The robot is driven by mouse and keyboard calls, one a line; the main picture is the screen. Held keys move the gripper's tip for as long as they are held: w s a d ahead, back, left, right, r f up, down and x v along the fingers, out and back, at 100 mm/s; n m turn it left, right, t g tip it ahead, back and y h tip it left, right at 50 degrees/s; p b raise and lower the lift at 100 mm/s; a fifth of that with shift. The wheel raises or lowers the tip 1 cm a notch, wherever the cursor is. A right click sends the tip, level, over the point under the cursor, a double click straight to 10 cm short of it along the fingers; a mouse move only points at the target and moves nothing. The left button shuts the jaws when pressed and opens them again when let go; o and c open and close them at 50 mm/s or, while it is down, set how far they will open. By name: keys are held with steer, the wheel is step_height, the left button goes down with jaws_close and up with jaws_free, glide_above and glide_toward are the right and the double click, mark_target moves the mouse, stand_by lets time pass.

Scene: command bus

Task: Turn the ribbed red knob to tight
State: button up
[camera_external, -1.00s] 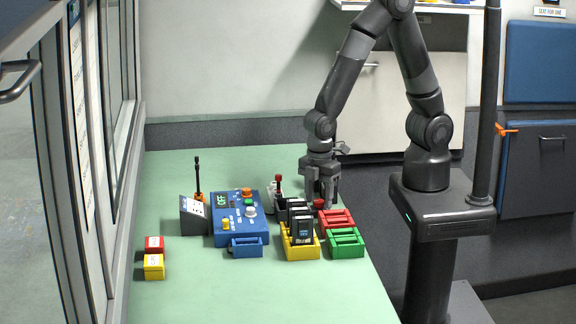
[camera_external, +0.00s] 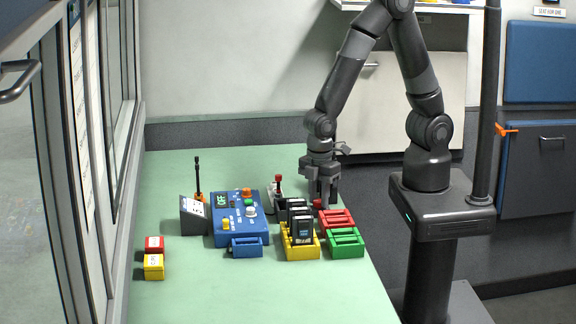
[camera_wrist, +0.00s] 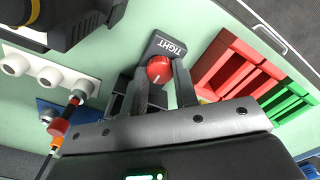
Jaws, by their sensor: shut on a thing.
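The red knob (camera_wrist: 159,69) sits on a dark grey block (camera_wrist: 170,44) whose label reads TIGHT. In the wrist view a pale mark shows on the knob's top; I cannot tell exactly where it points. My gripper (camera_wrist: 160,80) has one finger on each side of the knob and is shut on it. In the external view my gripper (camera_external: 323,201) points straight down at the table, and the knob (camera_external: 318,204) shows only as a bit of red by the fingertips. The block is mostly hidden there.
A red rack (camera_external: 337,219) and a green rack (camera_external: 345,243) stand close beside the knob. A yellow rack (camera_external: 301,252) holds dark handsets in front. A blue console (camera_external: 239,218) and a red-topped lever (camera_external: 278,180) stand to the left.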

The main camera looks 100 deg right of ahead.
steer(key=m, duration=2.2)
steer(key=shift+m, duration=0.3)
steer(key=m, duration=0.3)
steer(key=shift+m, duration=0.3)
steer(key=m, duration=0.4)
steer(key=shift+m, duration=2.1)
